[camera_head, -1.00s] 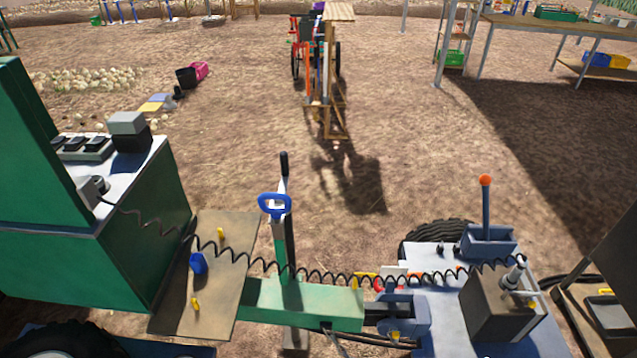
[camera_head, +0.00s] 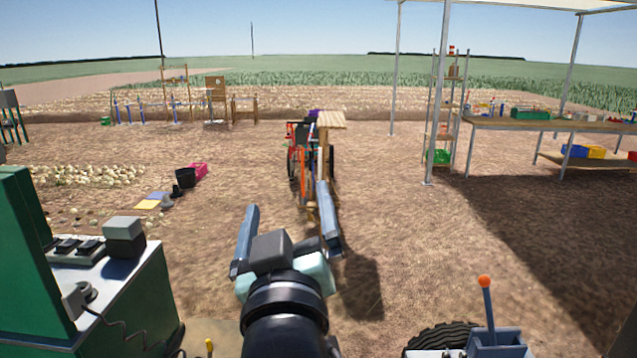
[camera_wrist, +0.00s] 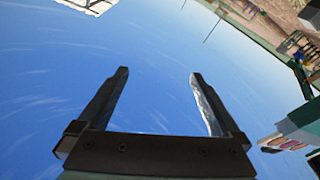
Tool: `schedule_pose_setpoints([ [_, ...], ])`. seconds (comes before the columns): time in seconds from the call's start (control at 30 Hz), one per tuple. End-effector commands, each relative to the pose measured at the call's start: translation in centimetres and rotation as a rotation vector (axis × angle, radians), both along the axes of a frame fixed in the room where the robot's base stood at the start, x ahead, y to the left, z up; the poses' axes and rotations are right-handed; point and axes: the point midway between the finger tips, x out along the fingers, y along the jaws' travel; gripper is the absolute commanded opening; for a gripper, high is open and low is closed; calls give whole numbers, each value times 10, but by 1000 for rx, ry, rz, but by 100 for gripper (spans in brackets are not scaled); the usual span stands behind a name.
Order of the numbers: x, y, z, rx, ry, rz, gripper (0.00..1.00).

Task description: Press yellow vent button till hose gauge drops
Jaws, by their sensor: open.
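My gripper (camera_head: 287,197) is raised in the middle of the head view, its two fingers apart with nothing between them. In the wrist view the open fingers (camera_wrist: 159,74) stand against blue sky. A small yellow piece (camera_head: 209,346) shows at the bottom edge of the head view, left of my arm; I cannot tell if it is the vent button. No hose gauge can be made out. The hitch area between the machines is mostly below the picture or behind my arm.
A blue box with an orange-knobbed lever (camera_head: 487,310) is at lower right. A wheeled cart (camera_head: 305,150) stands ahead. A workbench (camera_head: 545,124) is at right. Bare soil lies between.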

Motion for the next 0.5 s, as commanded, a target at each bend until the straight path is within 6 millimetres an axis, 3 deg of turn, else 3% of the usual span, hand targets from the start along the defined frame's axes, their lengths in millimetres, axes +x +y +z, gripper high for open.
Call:
schedule_pose_setpoints([
  [0.03,-12,-6,31,42,-80,-2,100],
  [0.2,-65,-22,118,188,-333,23,100],
  [0.3,-98,-28,157,255,-460,49,100],
  [0.5,-142,-36,196,329,-609,94,100],
])
